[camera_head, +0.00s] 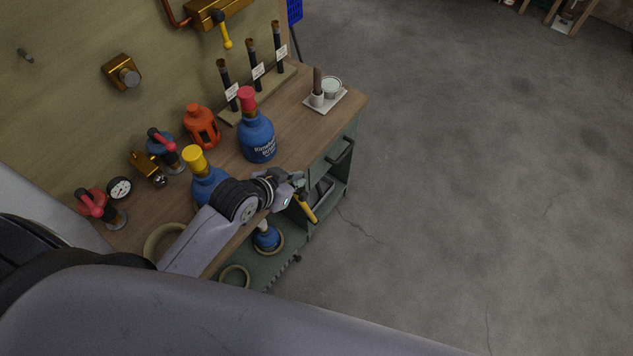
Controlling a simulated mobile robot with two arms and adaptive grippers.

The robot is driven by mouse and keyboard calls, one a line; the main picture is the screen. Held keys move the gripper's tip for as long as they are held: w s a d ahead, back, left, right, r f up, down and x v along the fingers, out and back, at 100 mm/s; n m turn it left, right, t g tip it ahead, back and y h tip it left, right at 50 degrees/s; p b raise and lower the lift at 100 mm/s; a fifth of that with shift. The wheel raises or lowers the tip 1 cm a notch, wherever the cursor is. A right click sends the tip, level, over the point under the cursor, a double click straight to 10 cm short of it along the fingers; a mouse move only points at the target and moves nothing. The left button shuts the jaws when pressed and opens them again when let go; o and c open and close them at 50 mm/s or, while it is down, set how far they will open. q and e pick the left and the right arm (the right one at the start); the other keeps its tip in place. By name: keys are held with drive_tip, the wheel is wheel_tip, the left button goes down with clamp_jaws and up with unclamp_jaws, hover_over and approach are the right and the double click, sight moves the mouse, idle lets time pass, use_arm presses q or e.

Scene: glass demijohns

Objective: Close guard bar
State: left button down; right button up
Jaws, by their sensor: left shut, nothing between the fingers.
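A short yellow-orange bar (306,209) hangs slanted at the front of the green workbench, by the opening over its lower shelf. It looks like the guard bar, but its pivot is hidden behind my gripper. My left gripper (297,188) is shut and empty at the bench's front edge, just above the bar's upper end. I cannot tell whether it touches the bar. A blue demijohn (267,238) stands in a ring on the lower shelf, partly behind my left arm. My right gripper is not in view.
On the wooden top (290,118) stand a blue demijohn with a red cap (257,139), one with a yellow cap (207,187), an orange caged bottle (202,127) and a tray with a cup (325,99). The concrete floor (470,180) to the right is clear.

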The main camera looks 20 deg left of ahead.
use_arm(q)
drive_tip(key=w+d+r+x, duration=0.1)
drive_tip(key=x, duration=0.9)
drive_tip(key=s, duration=0.1)
drive_tip(key=s+a+f, duration=0.1)
drive_tip(key=s+p, duration=0.1)
drive_tip(key=shift+s+a+f, duration=0.25)
drive_tip(key=shift+a+f, duration=0.1)
drive_tip(key=shift+a, duration=0.05)
drive_tip(key=shift+f, duration=0.1)
